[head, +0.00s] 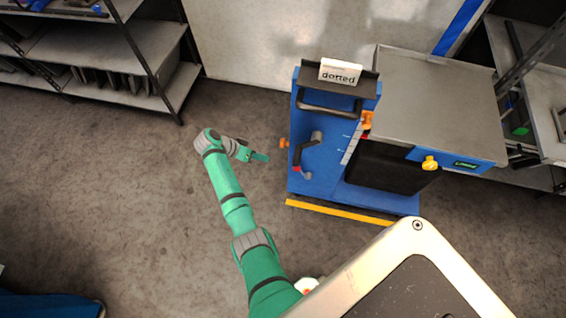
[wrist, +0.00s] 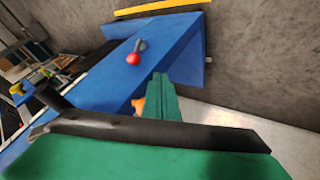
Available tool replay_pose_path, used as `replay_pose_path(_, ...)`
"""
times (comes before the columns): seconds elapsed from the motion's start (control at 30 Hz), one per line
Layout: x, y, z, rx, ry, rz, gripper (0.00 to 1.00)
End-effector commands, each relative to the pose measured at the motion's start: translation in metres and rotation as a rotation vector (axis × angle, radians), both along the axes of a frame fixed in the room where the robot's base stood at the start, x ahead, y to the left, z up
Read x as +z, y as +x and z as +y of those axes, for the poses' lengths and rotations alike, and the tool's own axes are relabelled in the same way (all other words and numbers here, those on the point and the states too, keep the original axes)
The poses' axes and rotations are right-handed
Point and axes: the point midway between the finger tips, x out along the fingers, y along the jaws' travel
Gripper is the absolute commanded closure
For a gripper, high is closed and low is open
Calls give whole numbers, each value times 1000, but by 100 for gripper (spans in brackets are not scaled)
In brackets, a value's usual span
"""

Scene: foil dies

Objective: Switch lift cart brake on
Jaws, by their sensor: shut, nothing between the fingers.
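The blue lift cart (head: 325,165) stands right of my gripper in the head view. A lever with a red knob (wrist: 133,58) is on its blue panel; the lever also shows in the head view (head: 308,155). An orange knob (head: 284,143) sticks out from the cart's left side; in the wrist view an orange part (wrist: 138,104) shows beside my fingers, partly hidden. I cannot tell which control is the brake. My green gripper (head: 264,157) is shut and empty, just left of the cart and apart from the orange knob.
A grey-topped unit (head: 430,90) with a yellow knob (head: 430,163) stands at right. Shelves (head: 110,50) stand at upper left. The floor left of the cart is clear.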

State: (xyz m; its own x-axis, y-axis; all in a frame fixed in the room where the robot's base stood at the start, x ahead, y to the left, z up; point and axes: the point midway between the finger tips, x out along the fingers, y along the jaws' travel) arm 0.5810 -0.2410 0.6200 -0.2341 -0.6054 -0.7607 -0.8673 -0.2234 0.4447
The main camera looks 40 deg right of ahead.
Motion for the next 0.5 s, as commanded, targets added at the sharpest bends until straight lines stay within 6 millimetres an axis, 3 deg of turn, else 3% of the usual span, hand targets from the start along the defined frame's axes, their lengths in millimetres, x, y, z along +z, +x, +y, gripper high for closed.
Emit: replay_pose_path(0.5,-54,-19,-45,-6,1,3,100)
